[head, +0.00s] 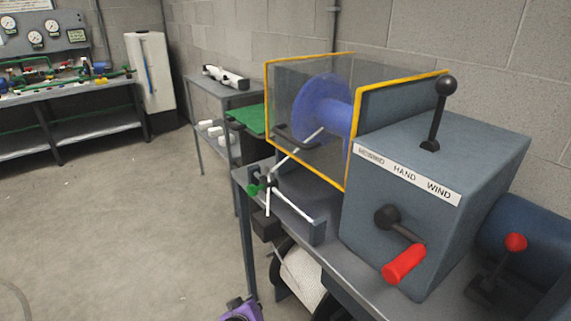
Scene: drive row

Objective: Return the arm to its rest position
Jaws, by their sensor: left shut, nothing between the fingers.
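My left gripper (240,311) shows only in part at the bottom edge of the head view, as a purple and dark piece. It is shut with nothing in it. It is low in front of the winder bench (335,262), apart from the crank and levers. The rest of my left arm is cut off by the frame. My right gripper is not in view.
The grey winder box (440,165) carries a black-knobbed lever (437,118) and a red crank handle (404,264). A yellow-edged clear guard (300,150) surrounds a blue spool (322,105). A red-knobbed lever (508,255) stands right. Open floor (110,235) lies left.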

